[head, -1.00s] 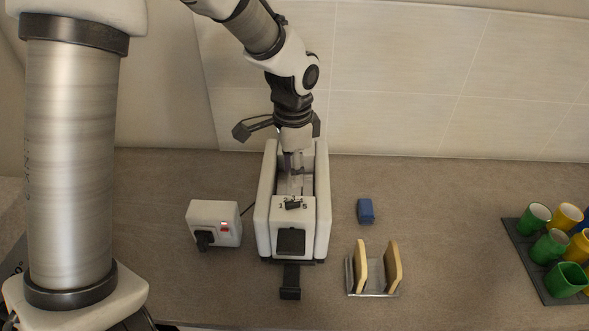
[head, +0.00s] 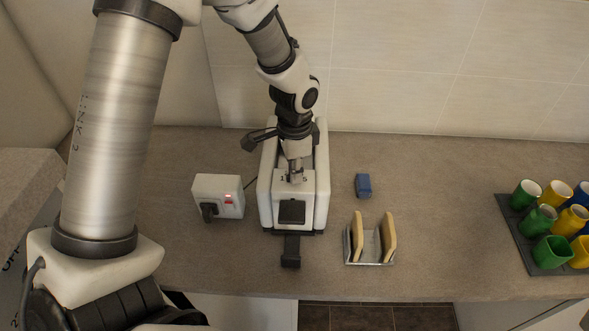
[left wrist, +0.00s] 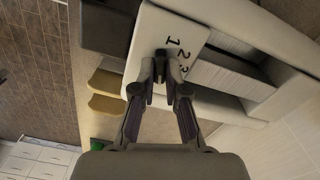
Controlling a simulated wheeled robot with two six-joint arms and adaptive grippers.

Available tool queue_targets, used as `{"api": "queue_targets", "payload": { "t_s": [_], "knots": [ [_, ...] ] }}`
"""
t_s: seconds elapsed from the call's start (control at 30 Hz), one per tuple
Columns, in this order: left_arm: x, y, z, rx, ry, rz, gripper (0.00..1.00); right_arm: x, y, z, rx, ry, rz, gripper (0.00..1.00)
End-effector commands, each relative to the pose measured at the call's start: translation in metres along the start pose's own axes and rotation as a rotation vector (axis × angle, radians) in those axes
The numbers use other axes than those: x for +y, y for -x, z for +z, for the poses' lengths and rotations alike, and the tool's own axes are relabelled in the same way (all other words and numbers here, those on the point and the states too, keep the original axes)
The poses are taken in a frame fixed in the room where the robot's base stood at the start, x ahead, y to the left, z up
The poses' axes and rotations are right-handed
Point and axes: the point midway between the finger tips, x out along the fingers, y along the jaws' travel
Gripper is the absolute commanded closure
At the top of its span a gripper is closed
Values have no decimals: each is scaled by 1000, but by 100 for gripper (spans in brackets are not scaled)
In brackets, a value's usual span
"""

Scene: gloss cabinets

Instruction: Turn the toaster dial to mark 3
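The white toaster (head: 265,205) stands on the counter, its sloped front panel facing me with printed marks. My left gripper (head: 295,176) is over this panel and hides most of the dial in the head view. In the left wrist view the dark dial (left wrist: 161,54) shows at the fingertips, with marks 1, 2 and 3 beside it. My left gripper (left wrist: 162,76) has its fingers a small gap apart, at the dial; I cannot tell whether they touch it. Which mark the dial points to is unclear. My right gripper is not in view.
A white box (head: 218,190) with a black knob and red light stands left of the toaster. A blue block (head: 363,185) and a rack (head: 370,262) with bread slices stand right. A tray (head: 528,250) of coloured cups is far right. The counter between is clear.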

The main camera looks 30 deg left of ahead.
Motion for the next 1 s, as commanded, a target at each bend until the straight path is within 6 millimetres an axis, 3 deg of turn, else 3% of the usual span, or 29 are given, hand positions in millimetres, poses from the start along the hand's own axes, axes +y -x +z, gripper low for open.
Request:
{"api": "queue_targets", "payload": {
  "t_s": [0.57, 1.0],
  "knots": [
    [1, -3, 1, -6, 66, 3, 100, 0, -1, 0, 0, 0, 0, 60],
    [-1, -3, 2, -7, 401, 2, 100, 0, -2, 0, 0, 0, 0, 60]
  ]
}}
